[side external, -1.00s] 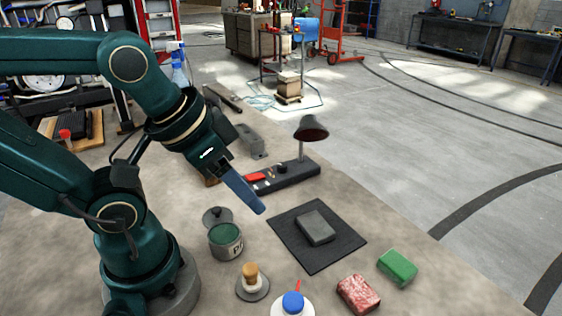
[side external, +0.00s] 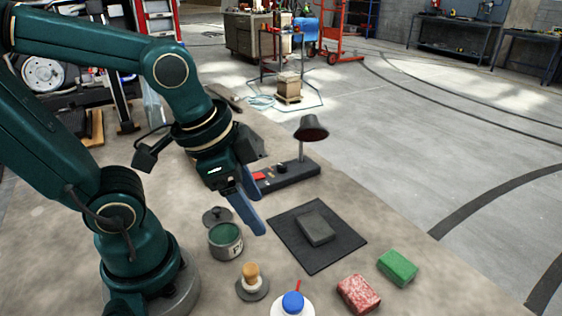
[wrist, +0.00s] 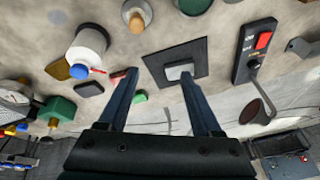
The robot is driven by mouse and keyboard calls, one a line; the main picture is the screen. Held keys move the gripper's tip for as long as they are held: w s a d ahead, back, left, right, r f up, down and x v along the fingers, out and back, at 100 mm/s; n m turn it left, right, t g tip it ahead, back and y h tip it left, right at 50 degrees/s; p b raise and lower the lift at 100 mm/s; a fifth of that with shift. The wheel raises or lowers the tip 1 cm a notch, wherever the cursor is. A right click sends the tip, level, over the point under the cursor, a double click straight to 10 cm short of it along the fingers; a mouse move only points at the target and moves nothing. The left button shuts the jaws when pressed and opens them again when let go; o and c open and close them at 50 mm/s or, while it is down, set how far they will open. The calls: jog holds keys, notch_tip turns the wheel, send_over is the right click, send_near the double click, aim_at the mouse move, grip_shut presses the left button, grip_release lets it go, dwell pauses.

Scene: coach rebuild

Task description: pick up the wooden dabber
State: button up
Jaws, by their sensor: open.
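The wooden dabber (side external: 250,271) has a tan wooden top and a pale lower part. It stands upright on a round grey dish (side external: 242,290) at the front of the bench. In the wrist view the dabber (wrist: 136,18) shows at the top edge, left of centre. My gripper (side external: 256,222) is open and empty, its blue fingers pointing down and to the right. It is above and behind the dabber, apart from it. In the wrist view the two fingers (wrist: 157,78) are spread, with the dabber beyond their tips.
A tin of green stuff (side external: 226,241) stands left of the dabber, its lid (side external: 217,216) behind. A blue-topped white container (side external: 292,303) is at front right. A dark mat (side external: 286,226) bears a grey block (side external: 317,228). Red (side external: 358,293) and green (side external: 398,267) blocks lie right.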

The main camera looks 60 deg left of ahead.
aim_at(251, 267)
jog(key=f+m+g, duration=0.1)
jog(key=s+d+f+m+g, duration=0.1)
jog(key=f, duration=0.1)
jog(key=d+f+m+g, duration=0.1)
jog(key=f, duration=0.1)
jog(key=shift+s+f+m+g, duration=0.25)
jog(key=shift+m+g, duration=0.05)
jog(key=shift+m, duration=0.1)
jog(key=shift+s+f+g, duration=0.3)
jog(key=shift+f, duration=2.65)
grip_shut()
